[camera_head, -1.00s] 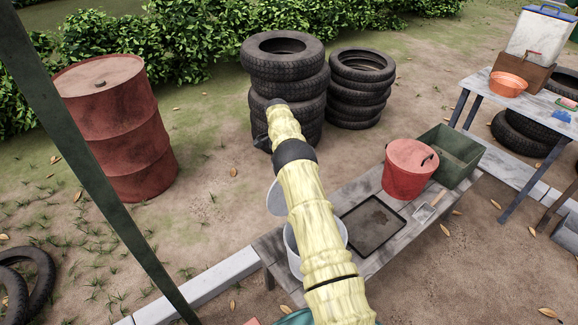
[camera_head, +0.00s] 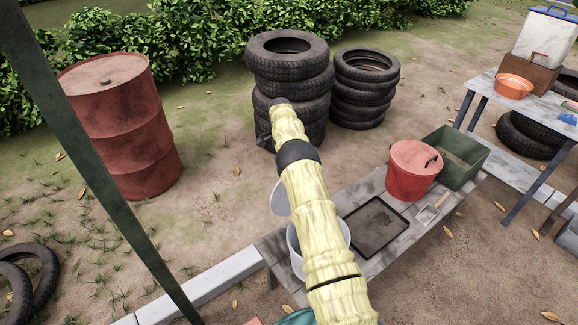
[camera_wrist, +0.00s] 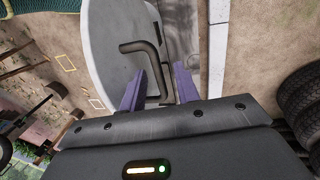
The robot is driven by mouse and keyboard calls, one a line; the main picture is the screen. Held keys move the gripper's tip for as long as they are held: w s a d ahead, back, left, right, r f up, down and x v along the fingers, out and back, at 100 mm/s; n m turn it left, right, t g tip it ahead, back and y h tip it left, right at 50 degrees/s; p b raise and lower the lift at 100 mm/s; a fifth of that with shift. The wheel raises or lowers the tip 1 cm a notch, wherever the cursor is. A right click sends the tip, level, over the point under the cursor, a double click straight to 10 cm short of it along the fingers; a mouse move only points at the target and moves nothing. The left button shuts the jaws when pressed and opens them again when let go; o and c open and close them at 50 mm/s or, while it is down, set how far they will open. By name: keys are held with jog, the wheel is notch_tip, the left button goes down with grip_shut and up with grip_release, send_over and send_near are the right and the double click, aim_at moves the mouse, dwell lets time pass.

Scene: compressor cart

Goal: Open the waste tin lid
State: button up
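The waste tin (camera_head: 357,265) is a pale grey round tin on the bench, partly hidden behind my arm in the head view. Its round grey lid (camera_head: 280,198) stands steeply tilted up at the tin's far left side. In the wrist view the lid (camera_wrist: 108,50) fills the upper middle, with a dark bent bar handle (camera_wrist: 150,62) on its face. My gripper (camera_wrist: 160,88) has its two purple fingers spread apart, with the handle's near end between them and a gap on the right. My arm hides much of the gripper in the head view.
On the bench (camera_head: 300,290) are a black tray (camera_head: 375,226), a red lidded bucket (camera_head: 412,170), a green bin (camera_head: 458,158) and a small scoop (camera_head: 428,213). Stacked tyres (camera_head: 290,85) and a red drum (camera_head: 122,125) stand behind. A dark post (camera_head: 95,160) crosses the left side.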

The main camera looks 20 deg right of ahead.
jog(key=p+v, duration=0.4)
jog(key=v, duration=0.2)
jog(key=shift+r, duration=0.2)
dwell(0.4)
